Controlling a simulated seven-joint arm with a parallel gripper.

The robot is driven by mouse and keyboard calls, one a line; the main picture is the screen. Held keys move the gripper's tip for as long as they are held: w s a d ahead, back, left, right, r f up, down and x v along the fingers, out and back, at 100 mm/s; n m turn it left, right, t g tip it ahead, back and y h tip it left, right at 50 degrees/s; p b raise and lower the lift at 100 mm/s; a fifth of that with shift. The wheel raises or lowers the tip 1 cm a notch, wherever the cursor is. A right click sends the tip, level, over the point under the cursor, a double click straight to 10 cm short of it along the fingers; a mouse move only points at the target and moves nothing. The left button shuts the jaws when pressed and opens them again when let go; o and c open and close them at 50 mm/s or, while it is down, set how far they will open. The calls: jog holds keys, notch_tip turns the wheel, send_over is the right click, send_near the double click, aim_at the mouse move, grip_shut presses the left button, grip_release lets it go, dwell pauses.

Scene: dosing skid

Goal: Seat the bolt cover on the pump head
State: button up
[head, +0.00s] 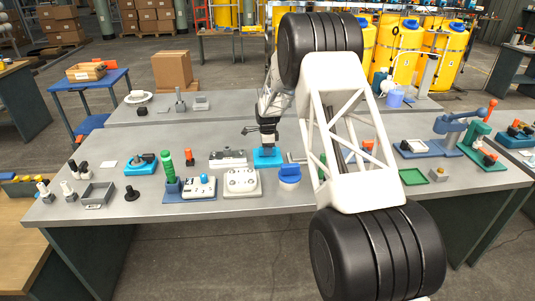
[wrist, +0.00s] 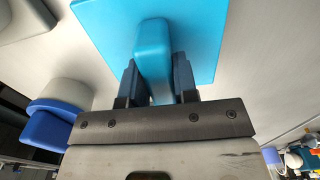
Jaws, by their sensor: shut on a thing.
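The bright blue bolt cover (head: 268,158) is a flat square plate with an upright grip block on its middle. My gripper (head: 267,147) points down over it near the middle of the front table. In the wrist view, my gripper (wrist: 156,72) has one dark finger on each side of the block of the cover (wrist: 205,40). It is shut on that block. I cannot tell whether the plate touches the table. A white block with several round bolt-like spots on top (head: 242,182), likely the pump head, stands to the front left of the cover.
A blue round-topped part (head: 289,177) stands just right of the white block. A blue-based fixture with a green handle (head: 171,182) is to its left, and a grey fixture (head: 228,157) is behind it. My arm hides part of the table at right.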

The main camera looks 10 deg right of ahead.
jog(key=shift+r, duration=5)
jog(key=shift+s+a, duration=0.2)
jog(key=shift+a, duration=0.05)
jog(key=s+a+r, duration=0.1)
jog(key=s+a, duration=0.4)
jog(key=s, duration=0.3)
jog(key=s+a+r, duration=0.1)
jog(key=s+a, duration=0.5)
jog(key=s, duration=0.2)
jog(key=shift+s+a+r, duration=0.15)
jog(key=shift+s+a, duration=0.1)
jog(key=shift+s, duration=0.05)
jog(key=shift+f, duration=2.85)
